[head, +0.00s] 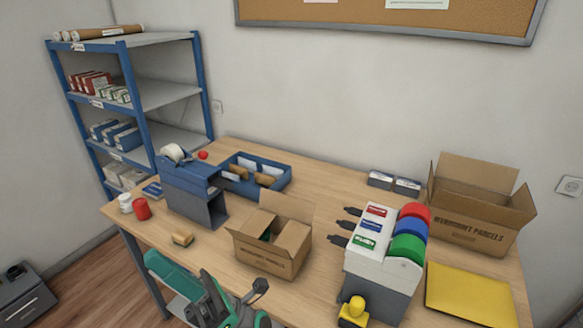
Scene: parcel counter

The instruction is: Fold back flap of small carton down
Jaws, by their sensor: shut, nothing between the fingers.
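The small brown carton (268,256) stands upright on the counter, near the middle. Its back flap (287,206) stands up, leaning back. A side flap at the right stands raised, and the left one slants outward. Something green shows inside, partly hidden by the walls. My gripper (260,287) is at the bottom of the view, just in front of the carton in the picture. It looks shut and empty, apart from the back flap. Its fingers are small and dark, so their detail is hard to make out.
A grey-blue dispenser (190,190) stands left of the carton, a blue tray (283,181) behind. A white-grey tape holder (375,270) with coloured rolls stands close at the right. A larger open carton (470,232) and yellow envelope (470,295) are farther right. A tan block (182,239) lies left.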

